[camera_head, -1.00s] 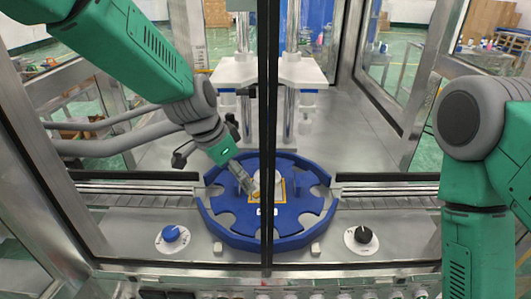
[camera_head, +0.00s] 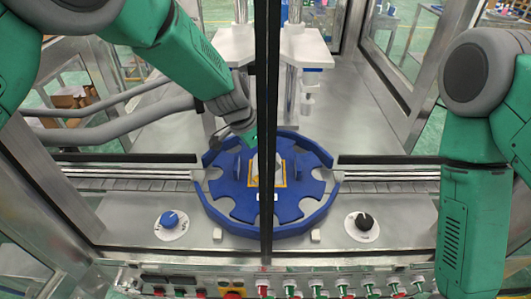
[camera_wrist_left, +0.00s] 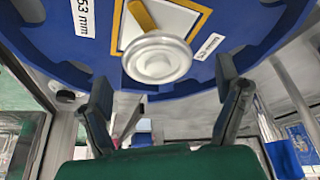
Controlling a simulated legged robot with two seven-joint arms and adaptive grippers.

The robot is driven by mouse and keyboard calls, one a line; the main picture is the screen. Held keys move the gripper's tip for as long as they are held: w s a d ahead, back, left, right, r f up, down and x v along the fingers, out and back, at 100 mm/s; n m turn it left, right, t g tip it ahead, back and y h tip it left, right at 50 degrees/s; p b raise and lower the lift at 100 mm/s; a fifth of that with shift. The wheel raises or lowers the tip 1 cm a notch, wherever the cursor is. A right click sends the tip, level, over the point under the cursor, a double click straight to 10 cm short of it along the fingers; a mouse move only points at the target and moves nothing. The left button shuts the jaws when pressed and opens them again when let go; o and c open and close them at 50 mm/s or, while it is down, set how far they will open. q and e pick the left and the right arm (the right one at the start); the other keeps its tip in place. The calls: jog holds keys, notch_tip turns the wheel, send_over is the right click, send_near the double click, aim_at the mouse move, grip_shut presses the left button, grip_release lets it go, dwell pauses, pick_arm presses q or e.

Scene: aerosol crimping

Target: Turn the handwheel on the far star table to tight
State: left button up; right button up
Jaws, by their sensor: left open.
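The blue star table (camera_head: 230,210) sits in the middle of the head view, behind a dark vertical post. A yellow-bordered plate (camera_head: 283,180) is at its centre. The handwheel is mostly hidden by the post there. In the left wrist view, the handwheel (camera_wrist_left: 157,57) is a pale round knob on the plate, beside a yellow pointer (camera_wrist_left: 143,15). My left gripper (camera_wrist_left: 165,85) is open, with its two fingers spread to either side of the handwheel and apart from it. In the head view its fingers are hidden behind the post. My right gripper is out of view.
A dark vertical post (camera_head: 266,100) crosses in front of the table. A blue knob (camera_head: 169,219) and a black knob (camera_head: 364,221) stand on the front panel. White press blocks (camera_head: 305,47) on metal columns stand behind the table. Conveyor rails run to both sides.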

pick_arm(q)
jog(key=shift+d+f, duration=0.35)
jog(key=shift+f, duration=0.3)
jog(key=shift+w+f, duration=0.2)
jog(key=shift+f, duration=0.1)
jog(key=c, duration=1.2)
jog(key=shift+o, duration=0.2)
